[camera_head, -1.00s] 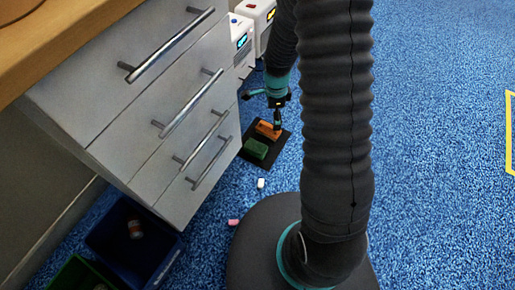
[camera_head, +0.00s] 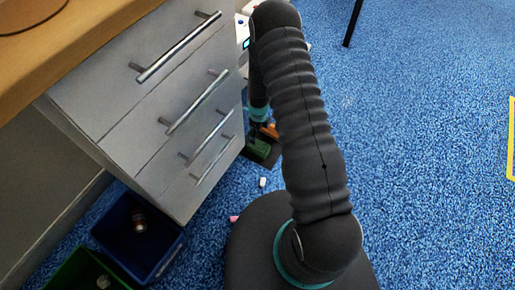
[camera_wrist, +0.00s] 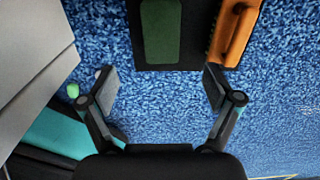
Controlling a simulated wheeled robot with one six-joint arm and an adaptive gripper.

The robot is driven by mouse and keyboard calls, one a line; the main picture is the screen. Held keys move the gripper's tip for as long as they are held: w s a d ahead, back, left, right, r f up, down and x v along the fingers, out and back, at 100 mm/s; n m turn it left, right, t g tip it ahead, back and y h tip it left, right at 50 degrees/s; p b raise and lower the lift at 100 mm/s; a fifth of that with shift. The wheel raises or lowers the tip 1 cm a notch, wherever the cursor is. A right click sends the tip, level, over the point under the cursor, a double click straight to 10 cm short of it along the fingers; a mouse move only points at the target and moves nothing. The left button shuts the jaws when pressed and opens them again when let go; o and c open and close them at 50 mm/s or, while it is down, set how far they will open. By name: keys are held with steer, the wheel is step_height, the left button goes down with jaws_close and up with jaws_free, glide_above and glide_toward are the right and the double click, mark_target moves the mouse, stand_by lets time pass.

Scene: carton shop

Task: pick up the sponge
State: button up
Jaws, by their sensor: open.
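The green sponge (camera_head: 261,147) lies on a dark mat (camera_head: 250,155) on the blue carpet beside the drawer cabinet. In the wrist view the sponge (camera_wrist: 161,30) is at the top middle, on the dark mat (camera_wrist: 190,60), its far end cut off by the frame. My gripper (camera_wrist: 160,85) is open and empty, its fingers spread over bare carpet, with the sponge ahead of the gap between them.
An orange brush-like item (camera_wrist: 235,32) lies right of the sponge, close to my right finger. The grey drawer cabinet (camera_head: 150,110) stands close on the left. A white piece (camera_head: 262,182) and a pink piece (camera_head: 234,218) lie on the carpet. A blue bin (camera_head: 165,262) stands front left.

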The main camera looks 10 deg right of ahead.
mark_target(259, 146)
step_height(259, 146, down, 7)
steer(key=shift+d+f, duration=0.15)
steer(key=shift+f, duration=1.15)
steer(key=shift+d+f, duration=0.1)
steer(key=shift+f, duration=1.2)
steer(key=c, duration=0.9)
